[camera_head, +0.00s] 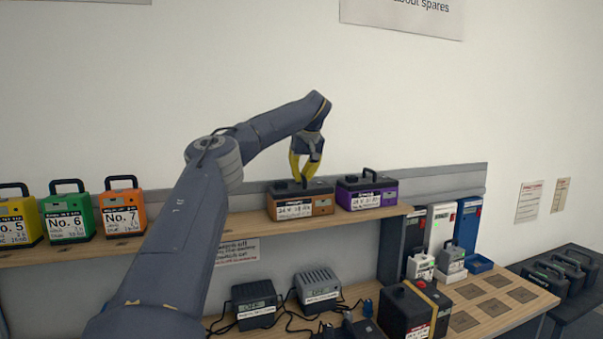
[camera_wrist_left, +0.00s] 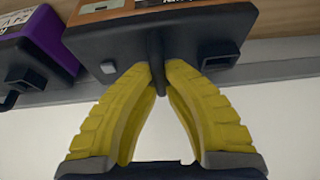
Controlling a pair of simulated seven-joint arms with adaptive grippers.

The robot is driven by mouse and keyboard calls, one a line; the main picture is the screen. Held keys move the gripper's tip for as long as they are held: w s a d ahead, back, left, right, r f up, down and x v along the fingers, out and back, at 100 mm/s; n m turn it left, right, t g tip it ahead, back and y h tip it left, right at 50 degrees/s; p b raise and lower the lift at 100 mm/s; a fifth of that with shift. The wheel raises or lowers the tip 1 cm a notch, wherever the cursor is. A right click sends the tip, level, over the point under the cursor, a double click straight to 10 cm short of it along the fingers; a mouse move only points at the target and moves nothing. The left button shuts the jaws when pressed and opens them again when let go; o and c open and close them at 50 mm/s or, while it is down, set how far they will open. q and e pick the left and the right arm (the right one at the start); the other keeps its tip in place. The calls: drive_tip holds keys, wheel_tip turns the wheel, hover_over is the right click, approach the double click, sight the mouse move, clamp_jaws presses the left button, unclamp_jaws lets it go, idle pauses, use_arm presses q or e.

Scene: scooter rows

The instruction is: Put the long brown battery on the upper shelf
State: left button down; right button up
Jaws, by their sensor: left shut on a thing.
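The long brown battery (camera_head: 301,208), with a black top and a white label, is on the upper shelf (camera_head: 240,237), left of a purple battery (camera_head: 367,193). My left gripper (camera_head: 305,180) is above it with yellow fingers shut on its handle. In the left wrist view the yellow fingers (camera_wrist_left: 158,85) close around the dark handle, and the brown battery (camera_wrist_left: 118,8) fills the top of the picture. Whether its base rests fully on the shelf is hard to tell. My right gripper is not in view.
Yellow (camera_head: 18,216), green (camera_head: 69,214) and orange (camera_head: 123,209) batteries stand on the upper shelf at the left. Chargers (camera_head: 317,290) with cables and a black battery with a yellow strap (camera_head: 413,310) are on the lower bench. Dark batteries (camera_head: 565,270) sit on a side table at the right.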

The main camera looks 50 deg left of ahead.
use_arm(q)
drive_tip(key=shift+r, duration=0.1)
drive_tip(key=c, duration=1.5)
unclamp_jaws()
drive_tip(key=shift+c, duration=0.2)
